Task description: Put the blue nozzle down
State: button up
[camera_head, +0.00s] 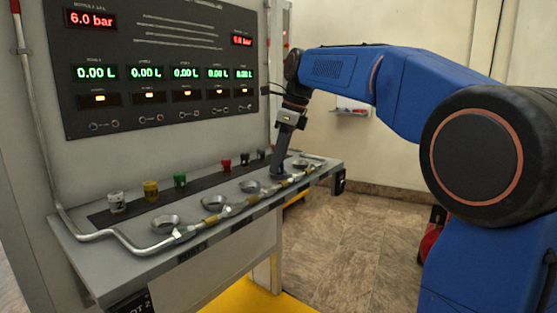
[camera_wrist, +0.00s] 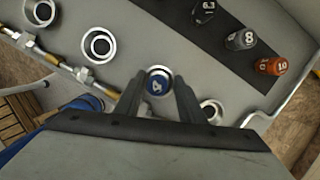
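The blue nozzle (camera_wrist: 157,85), marked with a 4, shows end-on between my gripper's fingers in the wrist view. A pale round cup rim (camera_wrist: 159,70) shows around it, so it stands at or in that cup; how deep it sits I cannot tell. My gripper (camera_wrist: 160,88) has one dark finger on each side, close against the nozzle, and looks shut on it. In the head view my gripper (camera_head: 279,172) points down at the sloping shelf (camera_head: 120,262) and hides the nozzle.
Neighbouring cups (camera_wrist: 100,43) and (camera_wrist: 211,111) flank it and look empty. Several coloured nozzles, such as the green nozzle (camera_head: 180,180) and red nozzle (camera_head: 226,165), stand on a dark strip behind. A metal pipe (camera_head: 128,244) runs along the shelf front. The display panel (camera_head: 160,60) rises behind.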

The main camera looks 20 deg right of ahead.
jog(key=shift+f, duration=0.1)
jog(key=shift+r, duration=0.5)
jog(key=v, duration=1.2)
jog(key=shift+r, duration=0.2)
jog(key=shift+a, duration=0.1)
jog(key=s+d+f+n+t+h, duration=0.1)
jog(key=s+d+f+n, duration=0.1)
jog(key=s+f+n, duration=1)
jog(key=s+d+f+n+t+h, duration=0.1)
jog(key=s+d+f+n+t, duration=0.1)
jog(key=s+f+n, duration=1)
jog(key=s+f, duration=0.4)
jog(key=f, duration=0.3)
jog(key=s+f, duration=0.3)
jog(key=f, duration=0.5)
jog(key=shift+s+h, duration=0.4)
